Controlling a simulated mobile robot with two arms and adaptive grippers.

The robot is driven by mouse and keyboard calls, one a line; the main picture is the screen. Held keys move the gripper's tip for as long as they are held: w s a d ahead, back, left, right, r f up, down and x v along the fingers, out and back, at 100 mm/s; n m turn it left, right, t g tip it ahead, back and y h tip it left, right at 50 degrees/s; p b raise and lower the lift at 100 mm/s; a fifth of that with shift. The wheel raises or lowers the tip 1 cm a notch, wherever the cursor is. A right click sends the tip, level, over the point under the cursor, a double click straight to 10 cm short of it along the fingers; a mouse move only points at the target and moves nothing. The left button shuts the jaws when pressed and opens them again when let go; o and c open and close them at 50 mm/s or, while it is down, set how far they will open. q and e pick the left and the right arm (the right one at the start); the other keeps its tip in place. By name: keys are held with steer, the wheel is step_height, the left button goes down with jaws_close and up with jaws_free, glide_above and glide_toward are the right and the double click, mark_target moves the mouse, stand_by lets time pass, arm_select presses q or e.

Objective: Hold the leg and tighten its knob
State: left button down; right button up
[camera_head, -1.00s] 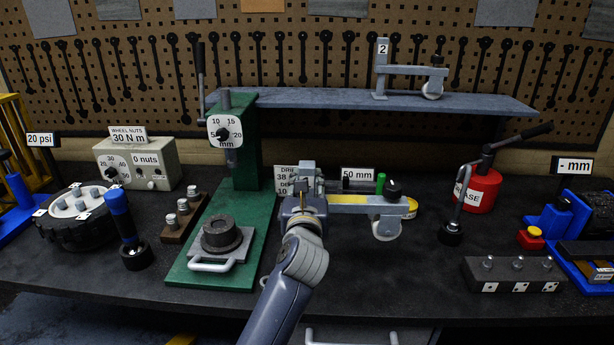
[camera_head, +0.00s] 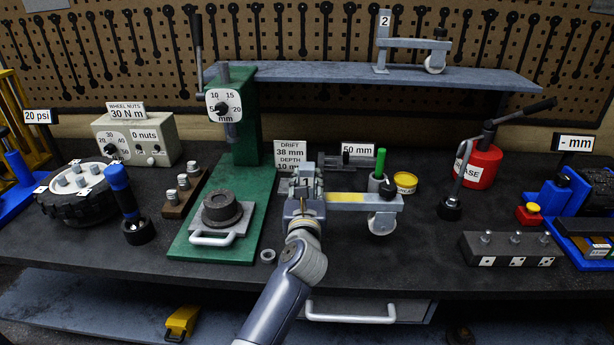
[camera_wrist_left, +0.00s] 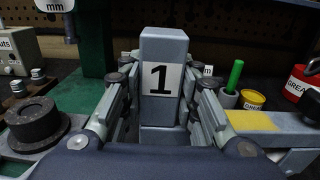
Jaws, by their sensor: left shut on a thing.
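The leg (camera_head: 350,199) is a grey bar with a yellow patch and an upright post marked "1" at its left end. A dark round knob (camera_head: 388,190) sits on top of its right end, and a caster wheel (camera_head: 381,223) hangs below. My left gripper (camera_head: 305,190) is shut on the leg's post. In the left wrist view the post (camera_wrist_left: 162,80) stands upright between the two fingers. A dark rounded part shows at that view's right edge. Whether the wheel touches the bench is hard to tell. My right gripper is not in view.
A second leg (camera_head: 410,42), marked "2", stands on the grey shelf (camera_head: 330,76). Behind the held leg are a green-handled tool (camera_head: 380,162) in a holder and a yellow tin (camera_head: 405,182). The green press (camera_head: 262,185) stands left.

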arm_select(q)
steer(key=shift+f, duration=3.55)
steer(key=shift+s+f, duration=0.1)
steer(key=shift+f, duration=0.25)
